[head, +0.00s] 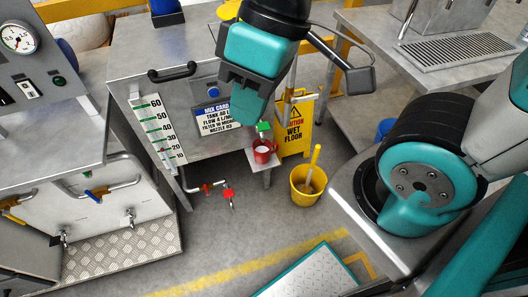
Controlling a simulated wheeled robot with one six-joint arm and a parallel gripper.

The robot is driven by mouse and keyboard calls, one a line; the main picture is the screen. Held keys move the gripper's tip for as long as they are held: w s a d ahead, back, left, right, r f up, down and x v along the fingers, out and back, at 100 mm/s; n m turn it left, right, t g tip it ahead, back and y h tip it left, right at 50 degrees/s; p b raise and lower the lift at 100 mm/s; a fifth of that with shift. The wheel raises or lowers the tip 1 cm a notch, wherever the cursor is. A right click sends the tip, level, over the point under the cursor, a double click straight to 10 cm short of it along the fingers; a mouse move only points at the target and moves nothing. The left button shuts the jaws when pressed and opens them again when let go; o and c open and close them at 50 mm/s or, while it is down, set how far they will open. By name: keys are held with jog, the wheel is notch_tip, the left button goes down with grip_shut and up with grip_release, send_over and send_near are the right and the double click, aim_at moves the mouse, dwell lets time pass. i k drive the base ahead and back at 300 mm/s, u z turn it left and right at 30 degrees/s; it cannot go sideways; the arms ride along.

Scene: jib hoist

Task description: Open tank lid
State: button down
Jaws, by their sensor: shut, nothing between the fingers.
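The tank (180,130) is a grey metal box left of the middle, with a level scale and a mix card on its front. Its flat grey lid (150,45) lies down on top. A black bar handle (172,72) sits near the lid's front edge. My gripper (246,108) hangs in front of the tank's right side, to the right of the handle and apart from it in the picture. It points down, shut and empty. My arm hides the right part of the tank and lid.
A small stand with a red mug (263,151), a yellow wet-floor sign (296,125) and a yellow bucket (308,184) stand right of the tank. A gauge panel (30,60) and sink unit are at left. Red valves (228,194) sit low in front. Open floor lies in the foreground.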

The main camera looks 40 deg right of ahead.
aim_at(150, 55)
jog(key=k, duration=0.5)
jog(key=u, duration=1.85)
jog(key=i, duration=1.05)
jog(key=z, duration=1.85)
